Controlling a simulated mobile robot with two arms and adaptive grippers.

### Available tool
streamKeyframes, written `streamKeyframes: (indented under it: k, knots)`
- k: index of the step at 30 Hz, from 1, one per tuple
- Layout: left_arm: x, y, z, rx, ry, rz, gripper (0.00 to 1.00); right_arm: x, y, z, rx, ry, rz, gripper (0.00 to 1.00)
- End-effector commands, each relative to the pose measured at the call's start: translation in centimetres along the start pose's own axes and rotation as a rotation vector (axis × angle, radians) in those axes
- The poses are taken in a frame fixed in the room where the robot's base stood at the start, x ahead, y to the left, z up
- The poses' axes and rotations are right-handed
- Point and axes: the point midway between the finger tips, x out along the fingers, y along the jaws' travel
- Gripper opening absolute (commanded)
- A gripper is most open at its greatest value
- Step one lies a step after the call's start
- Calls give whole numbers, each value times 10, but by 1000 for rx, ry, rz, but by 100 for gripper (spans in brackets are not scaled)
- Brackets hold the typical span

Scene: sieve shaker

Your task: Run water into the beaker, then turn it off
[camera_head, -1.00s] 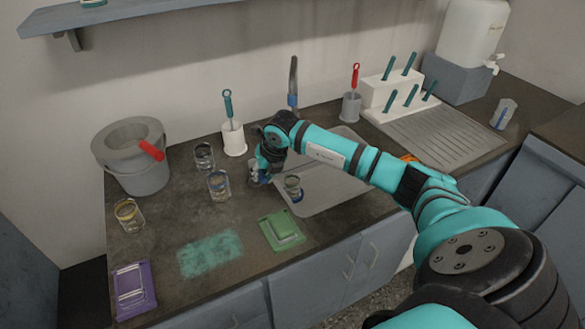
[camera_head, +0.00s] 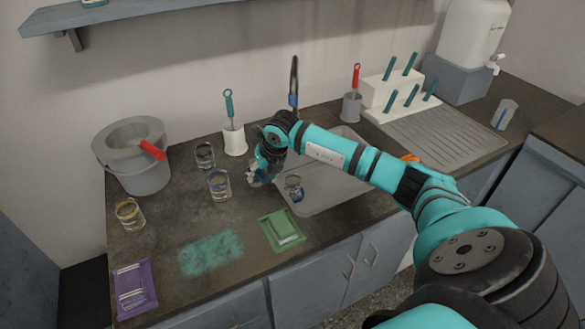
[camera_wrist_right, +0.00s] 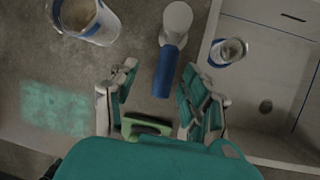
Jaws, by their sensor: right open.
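A beaker with a blue band (camera_head: 294,188) stands in the sink (camera_head: 335,185) at its left side. It also shows in the right wrist view (camera_wrist_right: 228,51). The tap (camera_head: 293,85), tall and dark with a blue band, rises behind the sink. My right gripper (camera_head: 257,178) is low over the counter, just left of the sink. In the right wrist view its fingers (camera_wrist_right: 160,72) are apart, with a blue lever with a pale round end (camera_wrist_right: 168,70) showing between and beyond them; contact cannot be told. No water stream is distinguishable. My left gripper is out of view.
Glass beakers (camera_head: 219,185) (camera_head: 205,155) stand close left of my right gripper. The ribbed drainer (camera_head: 440,140) is mostly clear.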

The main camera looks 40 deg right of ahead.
Motion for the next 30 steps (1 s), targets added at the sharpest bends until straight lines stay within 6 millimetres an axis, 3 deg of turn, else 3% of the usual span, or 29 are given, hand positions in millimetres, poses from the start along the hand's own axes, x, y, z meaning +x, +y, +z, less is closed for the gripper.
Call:
streamKeyframes:
  k: [7, 15, 21, 30]
  knots:
    - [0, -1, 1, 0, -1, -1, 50, -18, -1, 1, 0, -3, -1, 48]
    - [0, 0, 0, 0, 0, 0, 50, -76, 0, 2, -2, -4, -1, 48]
    - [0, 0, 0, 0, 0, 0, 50, -108, 1, 1, -1, -2, 0, 48]
    - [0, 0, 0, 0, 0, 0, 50, -120, 1, 0, 0, 0, 1, 48]
